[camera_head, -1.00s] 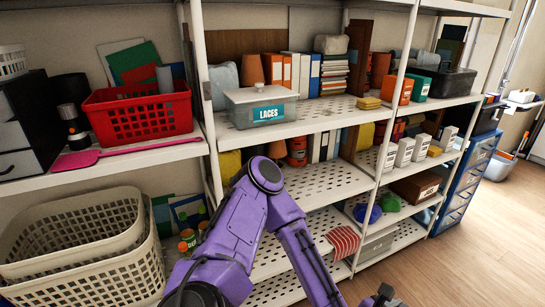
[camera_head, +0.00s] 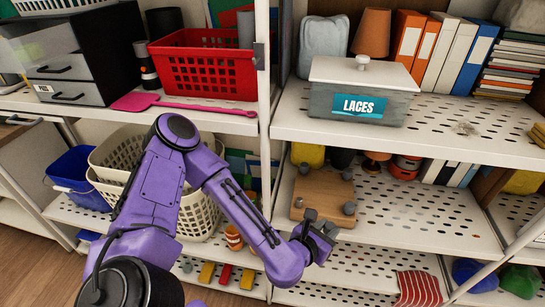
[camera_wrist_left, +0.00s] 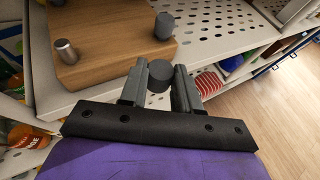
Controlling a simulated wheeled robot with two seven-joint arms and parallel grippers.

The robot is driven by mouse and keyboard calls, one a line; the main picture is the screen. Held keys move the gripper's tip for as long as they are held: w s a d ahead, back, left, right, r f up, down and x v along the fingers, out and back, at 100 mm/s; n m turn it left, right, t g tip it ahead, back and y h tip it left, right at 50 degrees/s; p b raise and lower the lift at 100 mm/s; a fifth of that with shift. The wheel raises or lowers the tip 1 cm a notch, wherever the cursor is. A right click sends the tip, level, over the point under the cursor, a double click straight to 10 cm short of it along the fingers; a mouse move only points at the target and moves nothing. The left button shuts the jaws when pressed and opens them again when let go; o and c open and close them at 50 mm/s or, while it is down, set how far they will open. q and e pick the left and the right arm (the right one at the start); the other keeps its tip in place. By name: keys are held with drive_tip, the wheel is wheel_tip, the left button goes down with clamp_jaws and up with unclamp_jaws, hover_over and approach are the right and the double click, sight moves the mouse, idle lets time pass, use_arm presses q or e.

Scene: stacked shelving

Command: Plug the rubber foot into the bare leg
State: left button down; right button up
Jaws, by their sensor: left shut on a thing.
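A wooden board (camera_head: 322,190) lies on the middle shelf with short legs standing up from it. In the left wrist view, the board (camera_wrist_left: 110,40) carries a bare shiny metal leg (camera_wrist_left: 66,52) on the left and a leg capped with a dark rubber foot (camera_wrist_left: 165,27) on the right. My left gripper (camera_head: 320,232) is at the board's front edge. In the left wrist view it is shut on a dark grey round rubber foot (camera_wrist_left: 160,75), apart from the bare leg. In the head view the held foot is hard to make out. My right gripper is not in view.
A box marked LACES (camera_head: 360,92) stands on the shelf above. A red basket (camera_head: 205,72) and a pink swatter (camera_head: 185,106) are at upper left, cream baskets (camera_head: 198,212) below. The perforated shelf (camera_head: 400,215) right of the board is mostly clear. A striped cloth (camera_head: 418,288) lies lower right.

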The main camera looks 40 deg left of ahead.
use_arm(q)
drive_tip(key=w+a+r+n+y+p, duration=0.3)
drive_tip(key=a+r+y+p, duration=0.1)
drive_tip(key=a+p, duration=0.15)
wheel_tip(320, 180, up, 4)
drive_tip(key=n+g+y, duration=0.2)
drive_tip(key=n+y, duration=0.1)
hover_over(299, 200)
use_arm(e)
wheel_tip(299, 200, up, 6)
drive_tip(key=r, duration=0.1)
use_arm(q)
drive_tip(key=f+b, duration=0.4)
drive_tip(key=s+f+b, duration=0.1)
drive_tip(key=f+b, duration=0.1)
drive_tip(key=shift+d, duration=0.3)
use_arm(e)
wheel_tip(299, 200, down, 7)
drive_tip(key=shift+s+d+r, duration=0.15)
use_arm(q)
drive_tip(key=shift+b, duration=0.4)
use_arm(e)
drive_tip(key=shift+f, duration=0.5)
use_arm(q)
drive_tip(key=shift+f+b, duration=1.7)
drive_tip(key=shift+b, duration=0.05)
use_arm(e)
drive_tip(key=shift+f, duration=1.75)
